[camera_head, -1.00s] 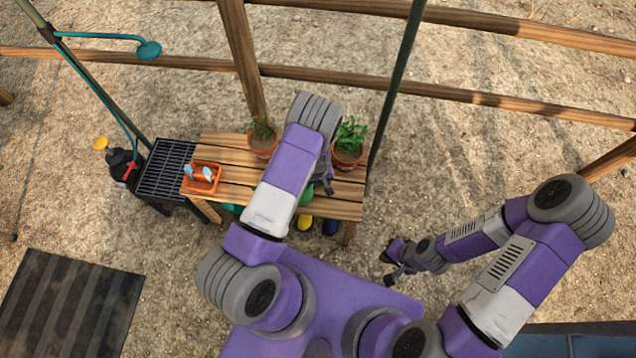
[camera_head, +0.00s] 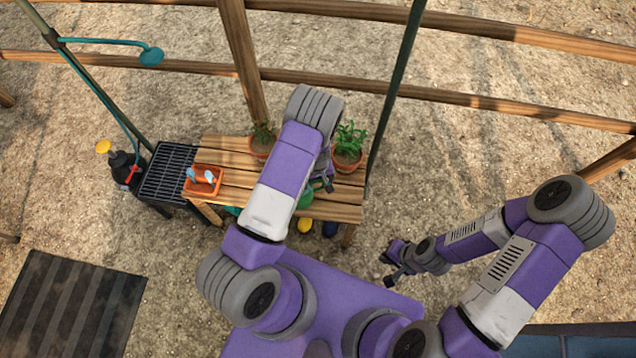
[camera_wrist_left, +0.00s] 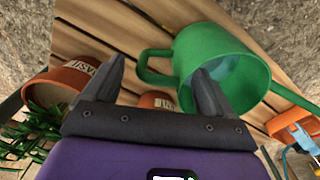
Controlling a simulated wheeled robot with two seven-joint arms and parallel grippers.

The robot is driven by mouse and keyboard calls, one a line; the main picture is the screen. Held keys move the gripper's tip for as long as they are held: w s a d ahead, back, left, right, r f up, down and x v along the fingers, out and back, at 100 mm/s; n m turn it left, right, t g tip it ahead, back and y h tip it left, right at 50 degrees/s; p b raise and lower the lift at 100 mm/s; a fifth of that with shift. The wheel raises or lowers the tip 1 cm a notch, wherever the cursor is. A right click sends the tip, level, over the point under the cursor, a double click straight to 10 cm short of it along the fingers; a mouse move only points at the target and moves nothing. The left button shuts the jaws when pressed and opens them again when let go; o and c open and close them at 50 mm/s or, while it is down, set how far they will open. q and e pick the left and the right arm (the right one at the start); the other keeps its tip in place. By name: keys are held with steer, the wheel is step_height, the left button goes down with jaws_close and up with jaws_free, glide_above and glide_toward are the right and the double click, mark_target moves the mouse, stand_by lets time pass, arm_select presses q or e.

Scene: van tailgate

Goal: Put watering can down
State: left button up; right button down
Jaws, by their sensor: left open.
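The green watering can (camera_wrist_left: 248,82) is on the slatted wooden table (camera_wrist_left: 92,42), its open top facing the left wrist camera. Its handle loop (camera_wrist_left: 146,68) sticks out toward the space between my left gripper's fingers. My left gripper (camera_wrist_left: 159,68) is open, with one finger overlapping the can's edge in this view; I cannot tell whether they touch. In the head view, my left arm hides most of the can (camera_head: 306,197), and my left gripper (camera_head: 326,183) is over the table's right part. My right gripper (camera_head: 391,268) is low, right of the table; its jaws are too small to judge.
Potted plants (camera_head: 348,146) (camera_head: 262,138) stand along the table's back edge. An orange tray of tools (camera_head: 203,181) is at its left end. A black grated stand (camera_head: 166,172) and a dark sprayer bottle (camera_head: 124,170) are further left. A green post (camera_head: 395,95) rises behind the table's right end.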

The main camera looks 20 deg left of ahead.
arm_select(q)
step_height(320, 180, up, 7)
steer(key=shift+s+f+p, duration=0.1)
steer(key=shift+p, duration=0.95)
steer(key=s+d+f+m, duration=0.1)
steer(key=s+d+f, duration=0.1)
steer(key=s, duration=0.7)
steer(key=s+d+r+m+h, duration=0.3)
steer(key=s+d+h, duration=0.1)
steer(key=s+d, duration=0.4)
steer(key=shift+s+r+m, duration=0.2)
steer(key=shift+m, duration=0.1)
steer(key=shift+a, duration=0.1)
step_height(320, 180, up, 3)
steer(key=p, duration=0.2)
steer(key=shift+f+p, duration=0.2)
steer(key=shift+p, duration=0.1)
